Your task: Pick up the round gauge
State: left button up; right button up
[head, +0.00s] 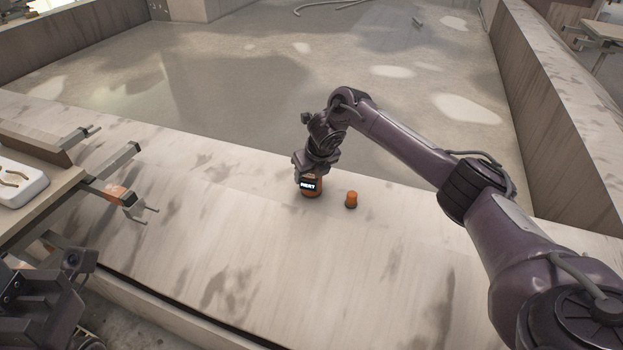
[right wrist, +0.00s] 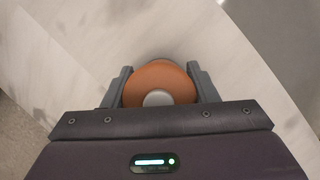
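A round orange piece, which I take for the round gauge (head: 312,192), stands on the pale bench under my right gripper (head: 309,176). A dark label with light lettering shows on its side. In the right wrist view the gauge (right wrist: 160,77) is an orange disc with a grey round centre, between the two fingers of my right gripper (right wrist: 161,86). The fingers are at its left and right sides, very close to it. I cannot tell whether they press on it. The gripper hides its top in the head view. My left gripper's fingers do not show.
A small orange-topped piece (head: 351,199) stands just right of the gauge. A clamp with orange and grey parts (head: 122,195) sticks out from a wooden stand at the left, with a white tray (head: 20,182) on it. The bench (head: 215,235) in front of the gauge is clear.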

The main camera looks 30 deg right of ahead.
jog(key=c, duration=0.4)
